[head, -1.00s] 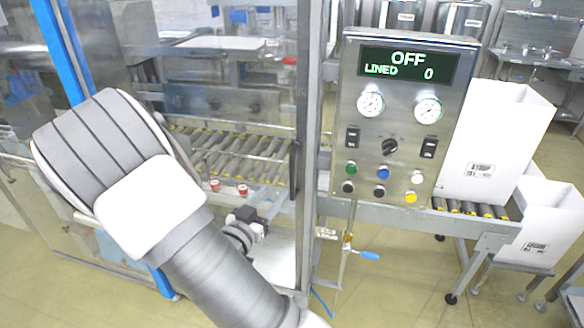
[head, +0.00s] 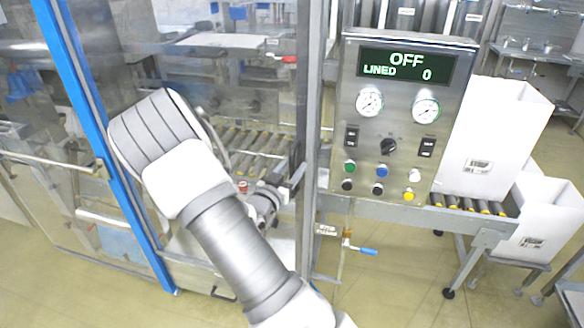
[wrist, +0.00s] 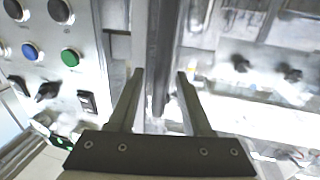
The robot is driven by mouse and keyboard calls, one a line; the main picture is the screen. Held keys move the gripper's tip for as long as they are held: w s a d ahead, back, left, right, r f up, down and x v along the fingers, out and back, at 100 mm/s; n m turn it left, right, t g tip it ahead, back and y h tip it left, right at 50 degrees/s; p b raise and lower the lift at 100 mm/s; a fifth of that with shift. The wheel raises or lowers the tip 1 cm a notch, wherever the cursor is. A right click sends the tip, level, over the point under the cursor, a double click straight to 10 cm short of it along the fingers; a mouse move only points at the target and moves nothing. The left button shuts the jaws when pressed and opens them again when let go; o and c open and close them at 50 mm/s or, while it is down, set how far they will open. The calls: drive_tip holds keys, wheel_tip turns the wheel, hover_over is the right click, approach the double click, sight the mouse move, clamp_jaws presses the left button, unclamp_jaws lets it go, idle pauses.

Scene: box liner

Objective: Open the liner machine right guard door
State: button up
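The right guard door is a clear panel (head: 230,105) between a blue upright and a grey metal post (head: 309,120). My gripper (head: 293,181) is beside the post, at the door's right edge, partly hidden behind my arm. In the wrist view my gripper (wrist: 160,76) is open, with its two fingers apart. A dark upright bar (wrist: 159,50), which looks like the door handle, shows between the fingers. I cannot tell whether it is within their reach or beyond the tips. The door looks closed.
The control panel (head: 400,125) reads OFF and LINED 0, just right of the post. A blue-handled valve (head: 367,251) sticks out below it. The blue upright (head: 105,150) is left of my arm. Floor is clear in front.

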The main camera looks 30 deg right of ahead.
clamp_jaws()
idle(1.3)
